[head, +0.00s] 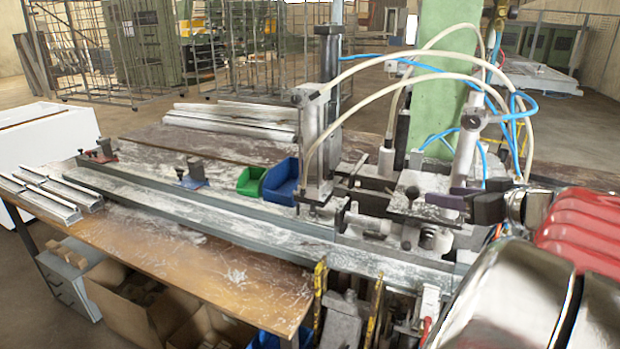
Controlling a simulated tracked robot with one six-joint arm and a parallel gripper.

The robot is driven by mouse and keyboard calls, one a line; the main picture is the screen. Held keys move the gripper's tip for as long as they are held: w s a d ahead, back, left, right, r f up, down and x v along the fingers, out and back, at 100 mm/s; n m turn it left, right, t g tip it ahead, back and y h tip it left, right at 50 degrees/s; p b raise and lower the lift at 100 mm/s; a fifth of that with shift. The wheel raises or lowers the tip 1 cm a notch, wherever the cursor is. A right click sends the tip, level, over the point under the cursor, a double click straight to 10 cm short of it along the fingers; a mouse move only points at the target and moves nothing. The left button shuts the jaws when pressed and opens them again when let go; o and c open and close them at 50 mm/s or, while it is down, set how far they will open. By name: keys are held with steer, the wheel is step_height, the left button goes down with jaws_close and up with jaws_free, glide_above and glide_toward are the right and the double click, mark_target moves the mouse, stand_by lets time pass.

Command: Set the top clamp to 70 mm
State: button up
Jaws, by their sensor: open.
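The top clamp is most likely the upright clamp unit (318,125), a grey and black cylinder column standing over the bench's rail; no setting can be read on it. A second slanted cylinder (468,150) with a small round gauge or knob (473,121) stands to its right, by the green post. My gripper (458,203) is at the right, its dark fingers pointing left. It is open, and I see nothing in it. It appears in front of the metal clamp block (418,197); whether it touches is unclear.
A long metal rail (210,205) runs along the workbench (170,235). Green (251,181) and blue (281,183) bins stand left of the clamp. Pale hoses (400,78) and blue hoses arch over the unit. Profiles (45,198) lie at the left. Yellow-handled tools (319,290) hang at the front.

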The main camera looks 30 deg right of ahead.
mark_target(417, 191)
steer(key=x, duration=1.2)
steer(key=shift+f, duration=0.15)
jaws_close()
stand_by(0.3)
